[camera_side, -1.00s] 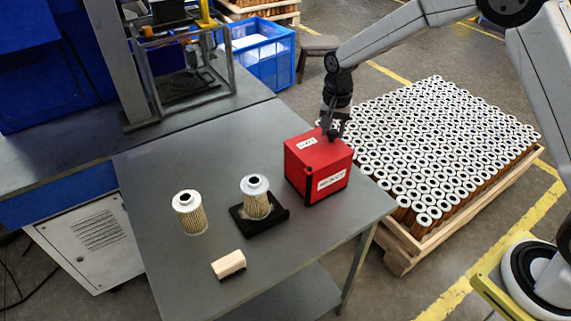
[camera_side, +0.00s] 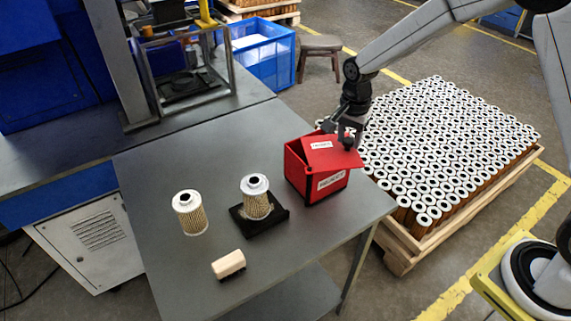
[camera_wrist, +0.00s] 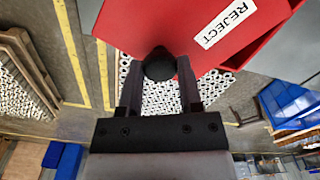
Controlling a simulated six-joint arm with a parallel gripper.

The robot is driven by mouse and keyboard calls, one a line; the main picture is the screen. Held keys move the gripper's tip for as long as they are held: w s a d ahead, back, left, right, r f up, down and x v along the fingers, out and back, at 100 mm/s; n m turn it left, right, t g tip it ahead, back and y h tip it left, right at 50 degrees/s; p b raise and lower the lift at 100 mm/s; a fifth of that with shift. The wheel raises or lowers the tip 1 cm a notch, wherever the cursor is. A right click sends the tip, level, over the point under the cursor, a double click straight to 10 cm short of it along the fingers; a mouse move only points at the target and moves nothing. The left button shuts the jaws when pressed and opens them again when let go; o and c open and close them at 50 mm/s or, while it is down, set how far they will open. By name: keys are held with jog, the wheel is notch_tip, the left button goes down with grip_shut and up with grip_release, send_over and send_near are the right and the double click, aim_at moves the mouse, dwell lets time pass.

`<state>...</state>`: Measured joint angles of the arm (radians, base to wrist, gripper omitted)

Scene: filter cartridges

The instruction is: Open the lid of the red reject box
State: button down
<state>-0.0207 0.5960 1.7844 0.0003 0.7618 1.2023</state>
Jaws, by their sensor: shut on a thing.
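The red reject box (camera_side: 316,187) stands near the right edge of the grey table in the side view. Its red lid (camera_side: 322,158) is tilted up from the box, and a dark gap shows at the left of the rim. My gripper (camera_side: 347,138) is at the lid's right edge, shut on the black lid knob (camera_wrist: 159,64). In the wrist view my gripper (camera_wrist: 157,72) has one finger on each side of this knob. The lid (camera_wrist: 185,20) fills the top there, with a white REJECT label. The box's inside is mostly hidden.
A filter cartridge (camera_side: 189,213) stands on the table (camera_side: 190,275), another (camera_side: 256,199) on a black holder (camera_side: 273,221). A cream-topped block (camera_side: 229,264) lies in front. A pallet of many cartridges (camera_side: 440,150) is right of the box.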

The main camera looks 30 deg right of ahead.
jog(key=s+a+m, duration=0.8)
jog(key=s+m, duration=0.4)
jog(key=m, duration=0.3)
jog(key=shift+s+a, duration=0.15)
jog(key=shift+a, duration=0.05)
dwell(0.5)
jog(key=shift+c, duration=1.3)
grip_release()
jog(key=shift+r, duration=0.2)
notch_tip(320, 180, up, 8)
jog(key=shift+f, duration=0.25)
